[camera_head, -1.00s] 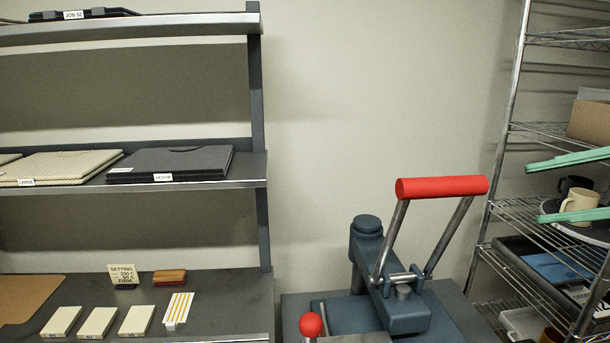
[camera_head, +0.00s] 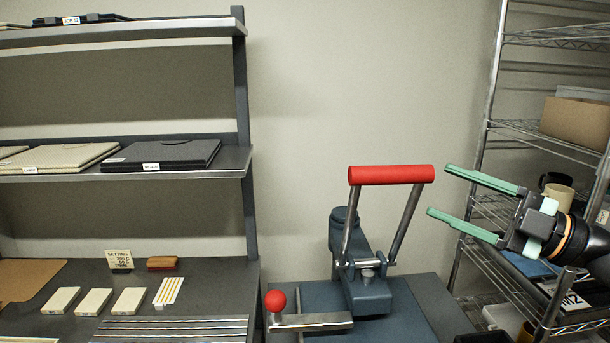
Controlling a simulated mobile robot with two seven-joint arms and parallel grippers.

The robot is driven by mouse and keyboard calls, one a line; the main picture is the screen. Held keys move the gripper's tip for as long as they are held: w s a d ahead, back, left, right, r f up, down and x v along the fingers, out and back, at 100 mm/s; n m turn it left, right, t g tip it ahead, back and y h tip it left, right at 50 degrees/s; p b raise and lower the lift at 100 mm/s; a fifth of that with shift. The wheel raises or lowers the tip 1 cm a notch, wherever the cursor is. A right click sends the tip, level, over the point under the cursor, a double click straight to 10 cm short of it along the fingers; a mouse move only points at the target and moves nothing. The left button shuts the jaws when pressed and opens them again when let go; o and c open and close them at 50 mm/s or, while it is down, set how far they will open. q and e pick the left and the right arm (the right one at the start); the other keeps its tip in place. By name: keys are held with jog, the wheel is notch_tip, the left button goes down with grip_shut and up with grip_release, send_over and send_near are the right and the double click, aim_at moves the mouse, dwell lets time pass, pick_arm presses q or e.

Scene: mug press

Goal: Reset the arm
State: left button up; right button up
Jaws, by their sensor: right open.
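My right gripper (camera_head: 458,195) comes in from the right edge, with its two long green fingers spread apart and nothing between them. Its fingertips point left toward the red handle (camera_head: 391,174) of the mug press (camera_head: 367,289), with a clear gap between them. The press handle stands raised on two metal bars. My left gripper is not in view.
A wire rack (camera_head: 490,115) stands behind my right gripper, holding a cardboard box (camera_head: 575,122) and a cream mug (camera_head: 559,195). A red-knobbed lever (camera_head: 275,300) sits at the press's left. A shelf unit (camera_head: 246,110) with dark boards is at left. The wall between is clear.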

notch_tip(320, 180, down, 26)
jog(key=s+d+m+t+h, duration=0.1)
jog(key=m+t+h, duration=0.2)
jog(key=m+h, duration=0.65)
jog(key=d+m+t+h, duration=0.2)
jog(key=m+h, duration=0.6)
jog(key=m, duration=0.3)
jog(key=s+a+f+g, duration=0.3)
jog(key=s+f+g, duration=0.3)
jog(key=s+f, duration=0.45)
jog(key=s+a+f+g, duration=0.2)
jog(key=s+f+g, duration=0.5)
jog(key=s, duration=0.7)
jog(key=w+a+f+t+y, duration=0.1)
jog(key=w+a+f+t, duration=0.1)
jog(key=f, duration=0.4)
jog(key=w+a+f+t+y, duration=0.2)
jog(key=f+t, duration=0.2)
jog(key=f, duration=0.2)
jog(key=shift+a, duration=0.25)
